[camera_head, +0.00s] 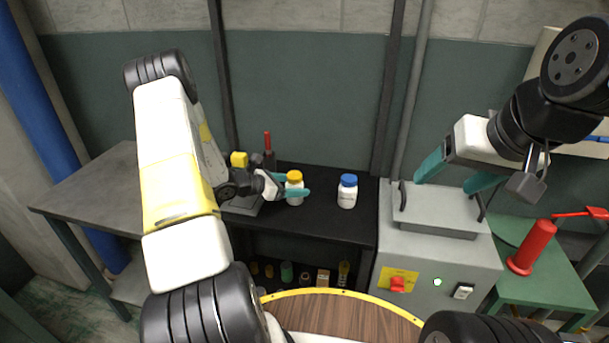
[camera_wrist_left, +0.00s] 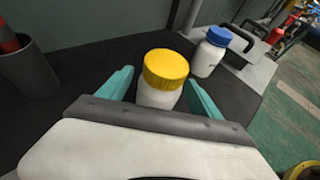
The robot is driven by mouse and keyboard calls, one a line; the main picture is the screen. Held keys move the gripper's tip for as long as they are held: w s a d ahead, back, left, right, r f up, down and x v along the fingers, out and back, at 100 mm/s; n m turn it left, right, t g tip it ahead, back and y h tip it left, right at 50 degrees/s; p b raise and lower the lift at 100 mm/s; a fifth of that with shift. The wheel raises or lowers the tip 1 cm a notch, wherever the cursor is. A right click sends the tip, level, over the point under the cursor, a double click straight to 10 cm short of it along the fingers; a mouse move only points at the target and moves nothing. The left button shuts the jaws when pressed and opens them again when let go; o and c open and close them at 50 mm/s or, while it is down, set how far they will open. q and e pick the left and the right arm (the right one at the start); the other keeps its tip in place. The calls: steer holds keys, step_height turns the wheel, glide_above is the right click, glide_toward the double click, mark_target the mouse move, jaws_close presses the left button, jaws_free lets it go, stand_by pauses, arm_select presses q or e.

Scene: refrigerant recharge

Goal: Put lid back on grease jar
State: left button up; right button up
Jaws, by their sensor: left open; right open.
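A white jar with a yellow lid (camera_head: 295,187) stands upright on the black bench. It also shows in the left wrist view (camera_wrist_left: 163,80), with the yellow lid sitting on its top. A second white jar with a blue lid (camera_head: 348,191) stands to its right, and it shows in the left wrist view (camera_wrist_left: 210,52). Which jar is the grease jar I cannot tell. My left gripper (camera_head: 294,191) is open, with its teal fingers on either side of the yellow-lidded jar. My right gripper (camera_head: 450,178) is open and empty above the grey machine.
The grey machine (camera_head: 437,257) with black handles and a red switch stands right of the black bench (camera_head: 330,229). A red cylinder (camera_head: 533,247) stands on the green table (camera_head: 562,289). A dark cup (camera_wrist_left: 27,70) holds a red-handled tool. Several small containers sit below the bench.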

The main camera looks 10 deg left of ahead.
arm_select(q)
steer(key=v, duration=1.1)
steer(key=shift+s+a, duration=0.25)
steer(key=shift+a, duration=0.05)
steer(key=s+d+r+m+g, duration=0.3)
steer(key=s+d+r+m, duration=0.25)
steer(key=r+m, duration=0.2)
steer(key=s+d+r+m+g, duration=0.3)
steer(key=s+d+r+m, duration=0.1)
steer(key=d+r+m, duration=0.3)
steer(key=s+r+m+t+y, duration=0.1)
steer(key=s+r+m+y, duration=0.2)
steer(key=s+r+m, duration=0.3)
steer(key=s+r+m+t+y, duration=0.2)
steer(key=s+r+m+y, duration=0.2)
steer(key=s, duration=0.6)
steer(key=r+m, duration=0.1)
steer(key=m, duration=0.1)
steer(key=shift+d+r+m+y, duration=0.2)
steer(key=shift+r+m+y, duration=0.1)
steer(key=shift+r+m, duration=0.1)
